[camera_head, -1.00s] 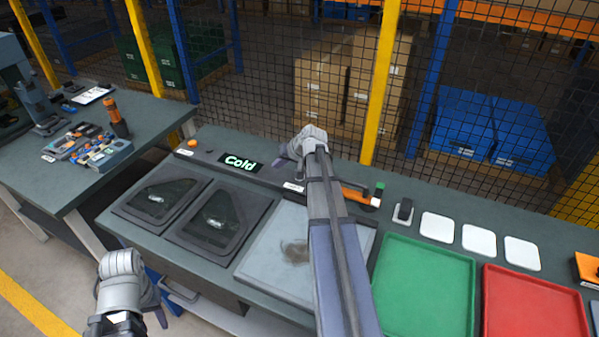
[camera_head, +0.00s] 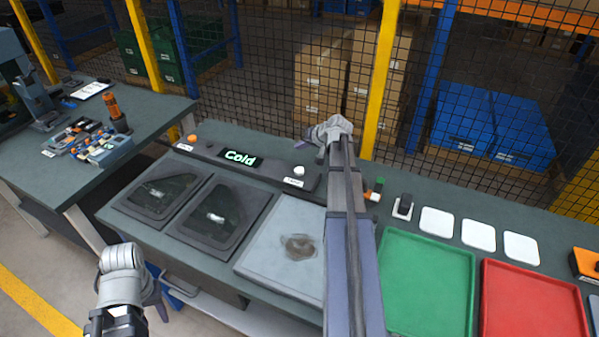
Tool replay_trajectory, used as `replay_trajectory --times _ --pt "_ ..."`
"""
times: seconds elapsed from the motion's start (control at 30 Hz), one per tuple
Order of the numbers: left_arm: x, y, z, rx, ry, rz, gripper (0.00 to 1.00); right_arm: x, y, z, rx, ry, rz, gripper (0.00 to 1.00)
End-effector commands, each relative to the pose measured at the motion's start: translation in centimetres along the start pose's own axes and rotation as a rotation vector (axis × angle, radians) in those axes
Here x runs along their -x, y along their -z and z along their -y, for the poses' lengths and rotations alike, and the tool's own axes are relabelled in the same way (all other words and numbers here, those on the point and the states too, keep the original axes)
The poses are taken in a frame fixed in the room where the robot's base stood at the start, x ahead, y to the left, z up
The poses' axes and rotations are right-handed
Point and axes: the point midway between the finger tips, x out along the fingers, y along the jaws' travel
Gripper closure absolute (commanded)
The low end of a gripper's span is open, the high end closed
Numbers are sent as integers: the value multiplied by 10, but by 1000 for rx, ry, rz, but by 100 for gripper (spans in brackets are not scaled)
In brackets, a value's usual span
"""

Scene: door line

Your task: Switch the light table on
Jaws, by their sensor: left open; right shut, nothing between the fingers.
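The light table (camera_head: 265,255) is a flat pale grey panel set in the bench, with a brownish round object on it (camera_head: 298,247); its surface shows no clear glow. A white round button (camera_head: 299,171) stands on the dark console behind it, above a small white label. An orange button (camera_head: 192,138) is at the console's left end, and a lit display (camera_head: 239,158) reads "Cold". My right gripper (camera_head: 304,144) is shut and empty, above and behind the white button, apart from it in the picture. My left gripper (camera_head: 158,302) is open and empty in front of the bench.
Two dark framed trays (camera_head: 205,247) with clear pieces lie left of the light table. A green tray (camera_head: 420,290) and a red tray (camera_head: 530,305) are to the right, with white pads (camera_head: 437,222) behind. A mesh fence bounds the back. My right arm crosses the light table's right side.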

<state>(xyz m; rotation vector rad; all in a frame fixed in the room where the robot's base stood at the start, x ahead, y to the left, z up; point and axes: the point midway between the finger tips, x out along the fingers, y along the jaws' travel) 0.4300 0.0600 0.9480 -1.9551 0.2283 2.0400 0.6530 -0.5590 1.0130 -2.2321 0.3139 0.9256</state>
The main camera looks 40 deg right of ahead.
Motion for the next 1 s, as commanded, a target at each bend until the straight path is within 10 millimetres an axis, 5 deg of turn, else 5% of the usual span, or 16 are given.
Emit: replay_trajectory --times 0.53,1.0 --pt "-72 4 -7 0 0 0 55 -51 -37 -37 0 0 0 100" --pt "-79 5 -8 0 0 0 55 -55 -40 -40 0 0 0 100"
